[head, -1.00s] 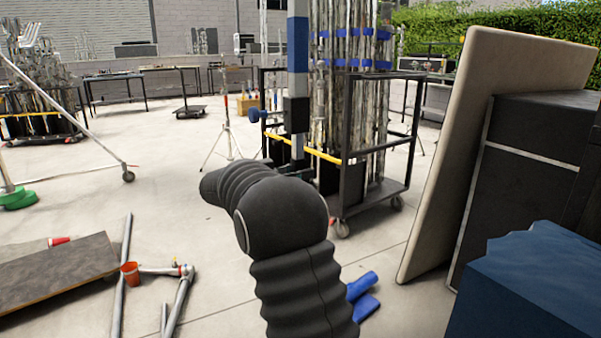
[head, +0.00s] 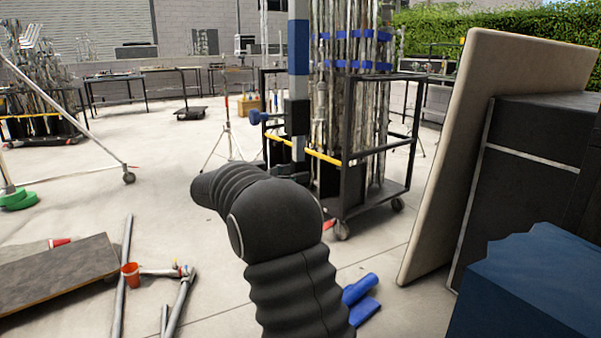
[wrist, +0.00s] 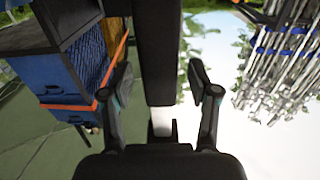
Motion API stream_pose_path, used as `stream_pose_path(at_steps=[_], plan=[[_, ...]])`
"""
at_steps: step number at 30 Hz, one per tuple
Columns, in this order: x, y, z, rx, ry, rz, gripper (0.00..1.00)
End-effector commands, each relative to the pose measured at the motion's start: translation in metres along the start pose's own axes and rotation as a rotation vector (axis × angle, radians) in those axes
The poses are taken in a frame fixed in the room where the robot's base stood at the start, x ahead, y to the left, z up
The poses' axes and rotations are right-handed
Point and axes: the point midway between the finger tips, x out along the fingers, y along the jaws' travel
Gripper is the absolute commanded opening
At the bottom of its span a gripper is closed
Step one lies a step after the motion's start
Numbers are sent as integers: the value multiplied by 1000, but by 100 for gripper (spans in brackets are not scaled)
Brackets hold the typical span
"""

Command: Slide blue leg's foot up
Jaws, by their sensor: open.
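The blue leg (head: 298,40) is an upright post with a blue band between pale sections, in the upper middle of the head view. Lower on it is a black block (head: 297,116) with a blue knob (head: 256,118) on its left. In the wrist view, my gripper (wrist: 160,80) is open. Its two fingers stand apart on either side of a dark post section (wrist: 158,55), which narrows to a pale part (wrist: 161,122) nearer the palm. I cannot tell whether either finger touches it. In the head view my black arm hides the post's lower end.
A wheeled rack (head: 346,165) of metal poles stands just behind the post. A tan padded board (head: 490,130) and dark cases stand to the right, with a blue box (head: 540,285) in front.

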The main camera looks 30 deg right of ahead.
Motion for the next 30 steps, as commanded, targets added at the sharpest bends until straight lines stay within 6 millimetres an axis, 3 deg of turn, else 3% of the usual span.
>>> stream_pose_path(at_steps=[9,15,30], plan=[[-64,-1,-1,2,1,-4,60],[-90,-1,-1,2,2,-2,60],[-99,0,-1,2,2,-1,60]])
